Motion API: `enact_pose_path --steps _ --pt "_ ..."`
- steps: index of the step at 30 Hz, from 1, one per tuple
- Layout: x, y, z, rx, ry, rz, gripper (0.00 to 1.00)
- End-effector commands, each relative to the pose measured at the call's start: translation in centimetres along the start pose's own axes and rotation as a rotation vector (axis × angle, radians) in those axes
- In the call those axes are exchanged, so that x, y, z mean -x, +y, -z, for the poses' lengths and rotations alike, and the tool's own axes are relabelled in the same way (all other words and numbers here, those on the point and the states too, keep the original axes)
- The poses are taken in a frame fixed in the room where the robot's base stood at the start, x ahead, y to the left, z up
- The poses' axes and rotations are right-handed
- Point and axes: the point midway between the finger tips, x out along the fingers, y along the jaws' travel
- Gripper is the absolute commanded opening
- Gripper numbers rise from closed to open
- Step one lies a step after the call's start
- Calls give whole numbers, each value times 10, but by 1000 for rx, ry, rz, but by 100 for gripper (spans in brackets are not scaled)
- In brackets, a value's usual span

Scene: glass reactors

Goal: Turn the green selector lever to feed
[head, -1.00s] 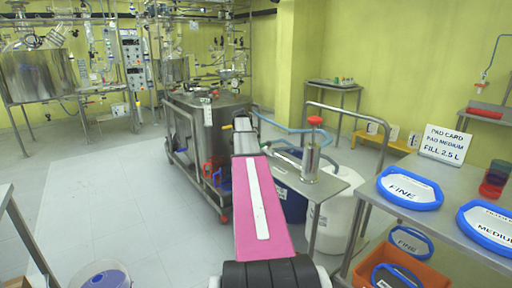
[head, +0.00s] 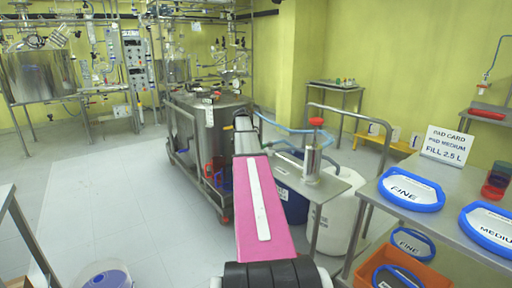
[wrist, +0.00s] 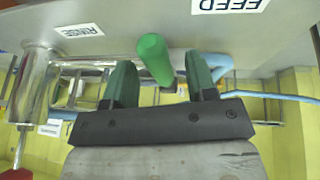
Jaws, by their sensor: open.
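The green selector lever (wrist: 154,60) is a rounded green handle in the wrist view, between the two green fingers of my gripper (wrist: 159,66). The gripper is open, with a gap visible on each side of the lever. The picture is upside down, with a RINSE label (wrist: 80,31) at upper left and a FEED label (wrist: 228,5) at top right. The lever appears between the two labels.
A steel side table (head: 335,182) with a red-topped cylinder (head: 313,150) stands right of my arm. Blue hoses (head: 290,130) run behind it. A bench (head: 455,215) holds blue-rimmed pads at right. Open floor (head: 110,190) lies at left.

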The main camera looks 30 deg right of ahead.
Motion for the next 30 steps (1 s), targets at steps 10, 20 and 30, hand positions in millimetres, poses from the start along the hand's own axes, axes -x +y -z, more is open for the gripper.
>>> enact_pose_path --steps 10,20,30 --pt "62 -1 0 0 1 2 52" --pt "99 0 0 -1 0 0 52" --pt "101 0 0 -1 0 0 52"
